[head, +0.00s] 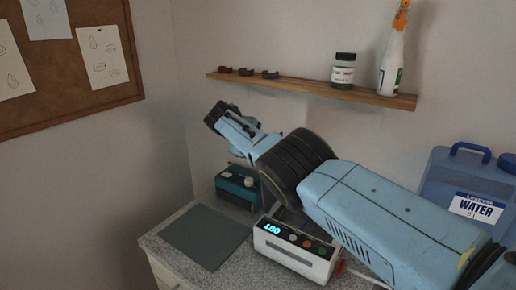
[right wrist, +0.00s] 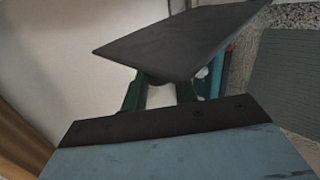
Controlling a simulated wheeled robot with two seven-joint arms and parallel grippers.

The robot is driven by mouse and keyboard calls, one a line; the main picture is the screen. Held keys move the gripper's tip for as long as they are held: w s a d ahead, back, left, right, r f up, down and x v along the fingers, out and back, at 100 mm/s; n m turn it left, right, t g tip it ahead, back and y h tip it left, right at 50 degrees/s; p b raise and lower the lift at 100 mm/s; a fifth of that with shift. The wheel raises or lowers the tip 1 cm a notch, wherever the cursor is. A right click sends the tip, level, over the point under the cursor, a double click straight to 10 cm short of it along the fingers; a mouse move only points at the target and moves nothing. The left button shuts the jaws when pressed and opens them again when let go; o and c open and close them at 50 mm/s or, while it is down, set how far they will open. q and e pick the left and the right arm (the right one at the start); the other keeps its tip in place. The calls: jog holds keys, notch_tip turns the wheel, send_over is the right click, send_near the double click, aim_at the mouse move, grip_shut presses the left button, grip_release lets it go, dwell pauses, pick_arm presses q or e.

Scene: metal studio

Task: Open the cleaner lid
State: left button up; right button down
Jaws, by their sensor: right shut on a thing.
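The cleaner (head: 292,252) is a white box on the counter with a lit blue "180" display and several round buttons. My right arm crosses above it and hides most of its top in the head view. In the right wrist view my right gripper (right wrist: 160,94) has dark green fingers closed at a short dark knob under a flat dark grey plate (right wrist: 180,42), which looks like the cleaner lid. The plate is tilted and appears off the counter. The fingers are not clear in the head view. My left gripper is not in view.
A grey mat (head: 205,236) lies on the speckled counter, left of the cleaner. A teal device (head: 236,189) stands behind the mat. A blue water jug (head: 440,178) is at the right. A wooden shelf (head: 310,88) with small items and bottles is on the wall above.

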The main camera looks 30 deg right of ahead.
dwell(0.3)
jog(key=c, duration=1.1)
grip_release()
jog(key=shift+d, duration=0.1)
jog(key=p+v, duration=0.6)
jog(key=v, duration=0.7)
jog(key=shift+a, duration=0.2)
jog(key=shift+r, duration=0.1)
